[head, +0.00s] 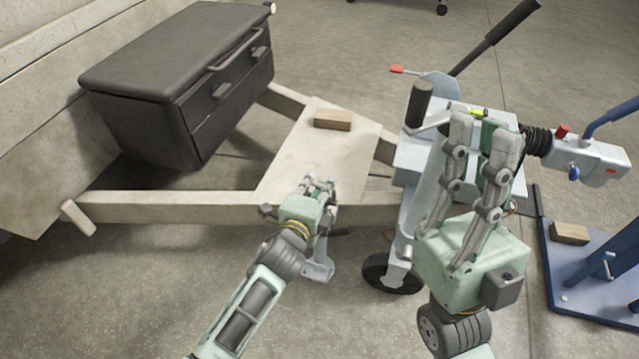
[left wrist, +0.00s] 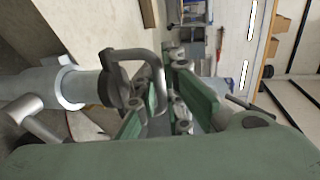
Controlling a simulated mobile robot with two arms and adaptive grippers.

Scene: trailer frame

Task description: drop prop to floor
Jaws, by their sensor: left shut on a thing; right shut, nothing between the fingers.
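In the left wrist view a thick grey tube with a pale collar (left wrist: 69,86) and a dark U-shaped handle (left wrist: 135,54) are at left centre. My left gripper (head: 319,184) is at the prop's top, shut on what looks like the handle; it also shows in the left wrist view (left wrist: 165,85). My right gripper (head: 484,122) is shut and empty, raised before the coupling.
A wooden block (head: 333,119) lies on the pale deck plate (head: 285,160). The jockey wheel (head: 392,276) and hitch coupling (head: 590,160) are at right, near a blue stand (head: 590,275). Floor at lower left is clear.

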